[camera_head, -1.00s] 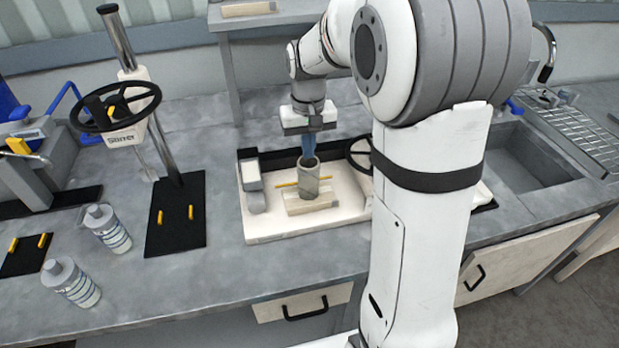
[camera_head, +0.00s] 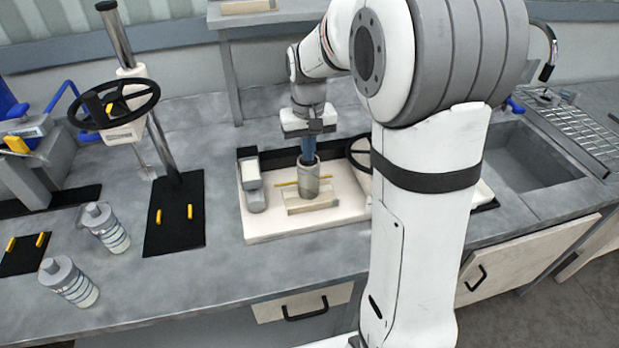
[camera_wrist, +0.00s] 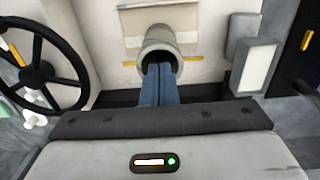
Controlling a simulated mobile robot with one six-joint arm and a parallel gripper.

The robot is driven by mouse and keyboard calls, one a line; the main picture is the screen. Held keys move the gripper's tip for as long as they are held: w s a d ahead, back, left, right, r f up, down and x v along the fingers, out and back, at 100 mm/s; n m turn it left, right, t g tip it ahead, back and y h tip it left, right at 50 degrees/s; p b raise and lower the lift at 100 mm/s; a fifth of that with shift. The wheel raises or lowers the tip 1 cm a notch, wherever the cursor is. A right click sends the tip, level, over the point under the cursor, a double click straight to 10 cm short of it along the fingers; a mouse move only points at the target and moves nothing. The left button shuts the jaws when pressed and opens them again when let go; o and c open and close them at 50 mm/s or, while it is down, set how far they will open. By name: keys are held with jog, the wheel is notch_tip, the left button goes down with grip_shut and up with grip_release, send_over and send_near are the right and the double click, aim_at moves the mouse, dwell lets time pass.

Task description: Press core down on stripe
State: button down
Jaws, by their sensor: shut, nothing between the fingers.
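The core (camera_head: 309,182), a short grey-beige tube, stands upright on the cream tray (camera_head: 268,222). In the wrist view, its open end (camera_wrist: 157,40) faces me. A thin yellow stripe (camera_head: 285,184) runs across the tray and shows on both sides of the core. It also shows in the wrist view (camera_wrist: 131,42). My gripper (camera_head: 308,160) points down at the core with its blue fingers shut and empty. The fingertips (camera_wrist: 160,68) are at the core's open end and appear to reach just inside it. Whether they touch its wall is unclear.
A pale block (camera_head: 312,204) lies in front of the core. A grey-white box (camera_head: 252,180) stands at the tray's left, and a black handwheel (camera_head: 358,152) at its right. Two bottles (camera_head: 70,283) and a black plate (camera_head: 175,230) are further left.

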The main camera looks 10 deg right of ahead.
jog(key=shift+s+f, duration=0.1)
jog(key=shift+f, duration=0.25)
dwell(1.1)
jog(key=shift+r+p, duration=2.5)
jog(key=shift+r, duration=1.1)
jog(key=s+r+t, duration=0.2)
jog(key=s+t, duration=0.1)
jog(key=s, duration=1.8)
jog(key=shift+s+d+r+b, duration=0.15)
jog(key=shift+s+b, duration=0.2)
jog(key=shift+b, duration=0.05)
